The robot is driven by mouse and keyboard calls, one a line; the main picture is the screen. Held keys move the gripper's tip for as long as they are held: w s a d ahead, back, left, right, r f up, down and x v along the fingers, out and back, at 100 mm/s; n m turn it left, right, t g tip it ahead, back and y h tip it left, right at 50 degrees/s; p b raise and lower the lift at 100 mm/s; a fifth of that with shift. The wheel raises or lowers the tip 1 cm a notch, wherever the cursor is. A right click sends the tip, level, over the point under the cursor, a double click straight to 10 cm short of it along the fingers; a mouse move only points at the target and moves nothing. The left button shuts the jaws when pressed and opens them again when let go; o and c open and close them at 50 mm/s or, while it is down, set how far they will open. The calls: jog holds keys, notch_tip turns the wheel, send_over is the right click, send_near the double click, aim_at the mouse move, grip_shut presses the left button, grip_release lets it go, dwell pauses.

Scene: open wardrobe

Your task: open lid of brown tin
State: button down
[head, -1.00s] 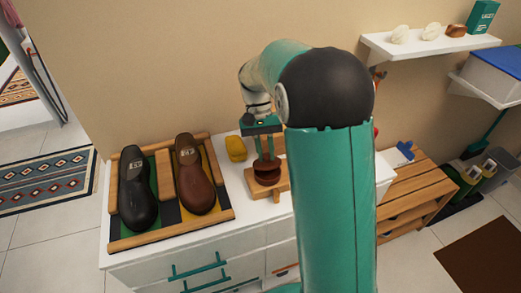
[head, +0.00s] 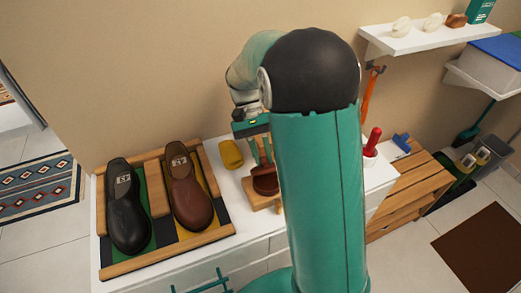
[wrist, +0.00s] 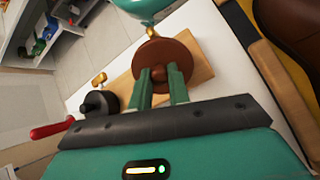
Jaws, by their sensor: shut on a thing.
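The brown tin (head: 266,187) stands on a small wooden board (head: 258,198) on the white cabinet top, partly hidden by my arm in the head view. Its round brown lid (wrist: 180,57) with a central knob (wrist: 158,74) faces me in the wrist view. My gripper (wrist: 160,82) is shut on the lid's knob, one green finger on each side; it also shows in the head view (head: 262,160). The lid looks slightly tilted in the head view. I cannot tell whether it is clear of the tin's rim.
A wooden tray (head: 112,268) holds a black shoe (head: 128,205) and a brown shoe (head: 188,190) at the left. A yellow object (head: 231,154) lies behind the tin. A red handle (head: 373,140) stands at the right. A black pot (wrist: 98,103) is close beside the board.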

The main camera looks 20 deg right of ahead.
jog(key=shift+w+g, duration=0.35)
jog(key=shift+g, duration=0.05)
jog(key=shift+w+g, duration=0.1)
jog(key=shift+g, duration=0.2)
jog(key=shift+w+g, duration=0.35)
jog(key=shift+g, duration=0.35)
jog(key=c, duration=1.3)
grip_release()
